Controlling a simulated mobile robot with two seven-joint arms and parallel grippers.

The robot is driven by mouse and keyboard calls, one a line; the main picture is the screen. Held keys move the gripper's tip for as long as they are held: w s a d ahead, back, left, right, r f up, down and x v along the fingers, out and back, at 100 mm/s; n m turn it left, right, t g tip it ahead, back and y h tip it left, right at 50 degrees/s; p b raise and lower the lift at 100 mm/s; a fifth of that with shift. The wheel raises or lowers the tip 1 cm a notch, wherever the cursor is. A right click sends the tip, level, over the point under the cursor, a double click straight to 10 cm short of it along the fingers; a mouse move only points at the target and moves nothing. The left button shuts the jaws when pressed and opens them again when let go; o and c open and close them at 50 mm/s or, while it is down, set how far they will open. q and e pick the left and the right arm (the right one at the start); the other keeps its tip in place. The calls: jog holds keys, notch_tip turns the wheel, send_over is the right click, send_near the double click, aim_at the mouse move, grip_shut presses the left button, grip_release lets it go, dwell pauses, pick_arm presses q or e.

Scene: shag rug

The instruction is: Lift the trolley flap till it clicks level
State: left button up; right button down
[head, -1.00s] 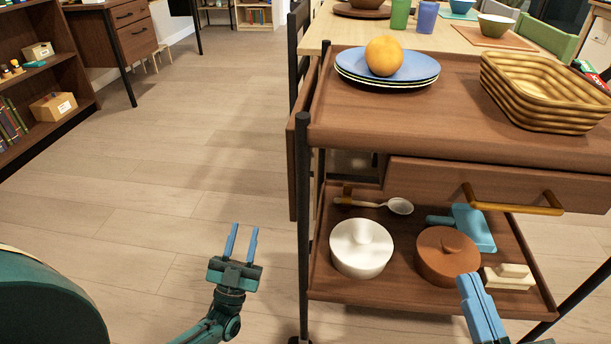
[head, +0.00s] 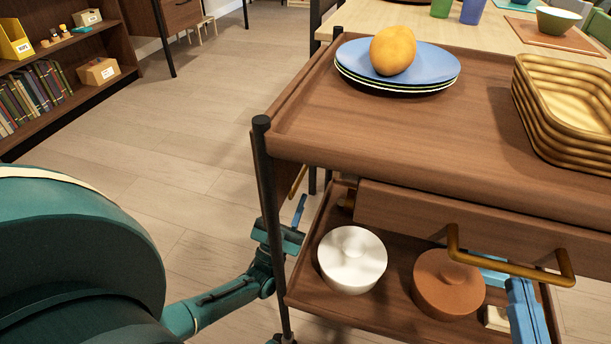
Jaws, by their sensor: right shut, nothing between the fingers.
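The trolley (head: 470,125) is a brown wooden cart with dark posts. Its flap (head: 279,182) hangs down at the left side, seen nearly edge-on and partly hidden by the front left post. My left gripper (head: 297,212) is low at that side, beside the post and near the hanging flap. Only one blue finger shows clearly, so its opening is unclear, and I cannot tell whether it touches the flap. My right gripper (head: 525,305) is shut and empty, in front of the lower shelf at the right.
On the top are stacked plates (head: 398,85) with an orange (head: 393,50), and a woven basket (head: 570,115). A drawer with a brass handle (head: 510,268) sits below. A white pot (head: 351,262) and brown pot (head: 447,285) stand on the lower shelf. Floor left is clear; a bookshelf (head: 65,55) stands beyond.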

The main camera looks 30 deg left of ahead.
aim_at(298, 182)
pick_arm(q)
jog(key=x, duration=0.5)
jog(key=shift+w+r, duration=0.2)
jog(key=shift+r, duration=0.05)
jog(key=shift+c, duration=0.4)
grip_shut()
